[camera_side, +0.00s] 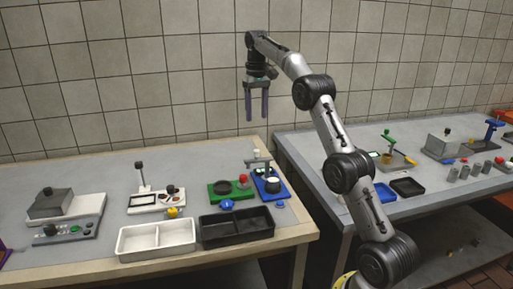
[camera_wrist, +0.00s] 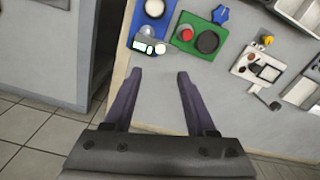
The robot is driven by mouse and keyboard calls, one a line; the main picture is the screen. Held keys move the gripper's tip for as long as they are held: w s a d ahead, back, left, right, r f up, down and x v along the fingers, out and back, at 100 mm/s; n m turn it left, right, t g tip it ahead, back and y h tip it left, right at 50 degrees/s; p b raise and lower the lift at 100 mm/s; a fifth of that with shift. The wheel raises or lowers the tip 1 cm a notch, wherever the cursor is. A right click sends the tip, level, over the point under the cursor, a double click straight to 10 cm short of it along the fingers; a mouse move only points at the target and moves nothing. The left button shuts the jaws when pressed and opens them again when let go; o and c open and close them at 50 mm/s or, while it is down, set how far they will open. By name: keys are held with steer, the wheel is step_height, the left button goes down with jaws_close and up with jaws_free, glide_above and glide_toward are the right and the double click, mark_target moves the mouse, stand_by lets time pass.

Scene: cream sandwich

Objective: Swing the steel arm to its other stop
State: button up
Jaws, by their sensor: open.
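A grey swing arm (camera_side: 257,161), which looks like the steel arm, sits on a post at the blue station (camera_side: 281,194) near the right end of the near table. In the wrist view the blue station (camera_wrist: 139,39) is at the top left of centre, with a white round part and a lit display; the arm itself is hard to make out there. My gripper (camera_side: 257,118) is open and empty, high above and behind the station, fingers pointing down. Its fingers (camera_wrist: 160,75) are spread over bare table.
A green station (camera_side: 218,190) with a red knob stands left of the blue one. A black tray (camera_side: 238,238) and a white tray (camera_side: 122,250) lie in front. A white station (camera_side: 152,208) and a grey machine (camera_side: 62,203) are farther left. A second table stands right, beyond a gap.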

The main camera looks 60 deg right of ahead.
mark_target(256, 150)
step_height(256, 150, down, 13)
steer(key=shift+r, duration=0.1)
stand_by(0.4)
steer(key=shift+c, duration=0.4)
steer(key=shift+a, duration=0.1)
jaws_close()
stand_by(0.9)
